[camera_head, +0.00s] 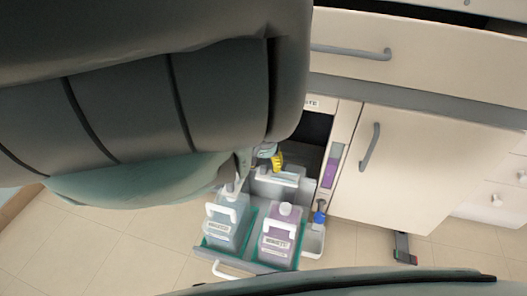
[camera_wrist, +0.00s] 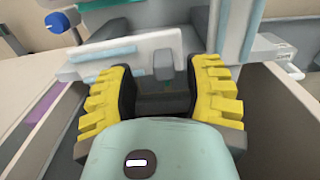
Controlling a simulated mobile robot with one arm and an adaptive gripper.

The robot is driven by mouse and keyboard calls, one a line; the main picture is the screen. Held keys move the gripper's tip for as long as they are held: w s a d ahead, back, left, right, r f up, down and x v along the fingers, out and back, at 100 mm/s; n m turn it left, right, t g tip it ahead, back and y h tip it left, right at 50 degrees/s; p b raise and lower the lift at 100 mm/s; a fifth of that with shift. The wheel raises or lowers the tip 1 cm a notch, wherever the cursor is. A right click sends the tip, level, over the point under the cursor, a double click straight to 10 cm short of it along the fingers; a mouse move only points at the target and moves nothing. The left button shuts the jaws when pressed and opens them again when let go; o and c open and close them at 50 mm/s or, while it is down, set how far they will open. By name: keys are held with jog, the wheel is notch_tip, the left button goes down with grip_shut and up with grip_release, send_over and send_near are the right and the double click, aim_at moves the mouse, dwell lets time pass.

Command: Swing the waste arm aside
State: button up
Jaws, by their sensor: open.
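My gripper (camera_head: 274,160) shows as yellow fingertips in the head view, above the back of a pulled-out drawer in the low cabinet. In the wrist view its two yellow-padded fingers (camera_wrist: 163,68) are open. A small grey upright tab (camera_wrist: 164,58) on a pale grey bar lies between the fingertips, apart from both pads as far as I can see. The pale bar (camera_wrist: 125,58) runs across the wrist view; it looks like the waste arm, but I cannot be sure. It also shows below the gripper in the head view (camera_head: 284,178). My arm hides much of this area.
Two labelled waste bottles, one bluish (camera_head: 227,222) and one pinkish (camera_head: 279,238), stand in the teal-edged drawer (camera_head: 250,264). A blue-capped piece (camera_head: 319,217) is at its right. A closed cabinet door (camera_head: 425,165) stands right. The tiled floor (camera_head: 130,250) is free.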

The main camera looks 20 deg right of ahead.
jog(key=shift+w+a+r, duration=0.1)
jog(key=shift+a+r, duration=0.15)
jog(key=shift+r, duration=2.7)
jog(key=shift+r, duration=0.1)
